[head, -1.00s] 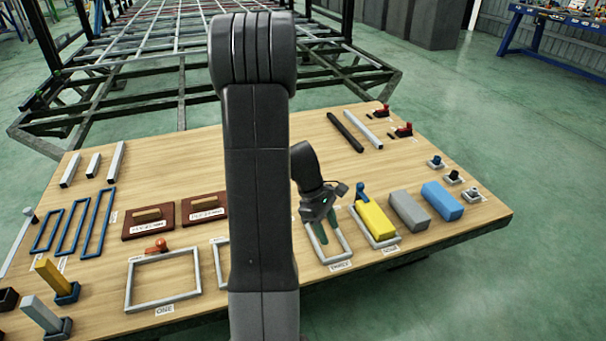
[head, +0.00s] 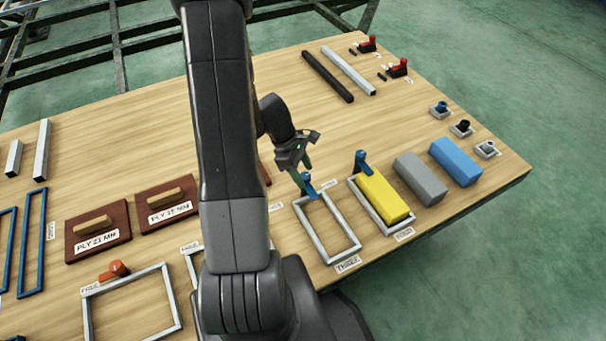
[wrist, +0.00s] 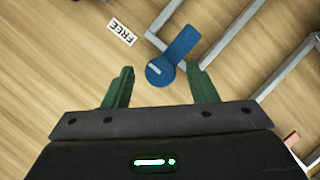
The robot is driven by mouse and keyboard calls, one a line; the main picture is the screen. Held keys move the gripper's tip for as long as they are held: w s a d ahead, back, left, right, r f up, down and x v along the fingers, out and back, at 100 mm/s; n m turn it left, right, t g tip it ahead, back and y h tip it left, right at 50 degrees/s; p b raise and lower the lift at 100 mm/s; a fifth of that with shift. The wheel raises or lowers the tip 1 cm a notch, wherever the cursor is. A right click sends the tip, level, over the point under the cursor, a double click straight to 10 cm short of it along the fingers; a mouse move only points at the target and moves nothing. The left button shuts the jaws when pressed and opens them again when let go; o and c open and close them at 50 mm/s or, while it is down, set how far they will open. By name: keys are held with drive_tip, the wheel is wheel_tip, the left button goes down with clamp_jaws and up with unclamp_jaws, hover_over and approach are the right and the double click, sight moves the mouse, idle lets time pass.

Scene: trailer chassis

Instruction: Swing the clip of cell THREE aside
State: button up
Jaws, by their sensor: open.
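Cell THREE is a grey rectangular frame (head: 350,229) with nothing in it, with its THREE label (head: 347,264) at the near end. Its blue clip (head: 308,186) sits at the far end of the frame. In the wrist view the clip (wrist: 181,47) has a round pivot and a flat arm pointing up and right, over the frame's end. My gripper (head: 300,178) is open above the clip. In the wrist view its green fingers (wrist: 160,75) stand on either side of the round pivot, apart from it. Height above the clip is hard to judge.
A FREE label (wrist: 121,32) lies left of the clip. The neighbouring cell (head: 370,214) holds a yellow block (head: 384,196) and has its own blue clip (head: 362,162). Grey (head: 420,179) and blue (head: 455,161) blocks lie further right.

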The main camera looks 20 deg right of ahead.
drive_tip(key=shift+d+f, duration=0.1)
drive_tip(key=shift+f, duration=0.15)
drive_tip(key=c, duration=1)
drive_tip(key=shift+o, duration=0.2)
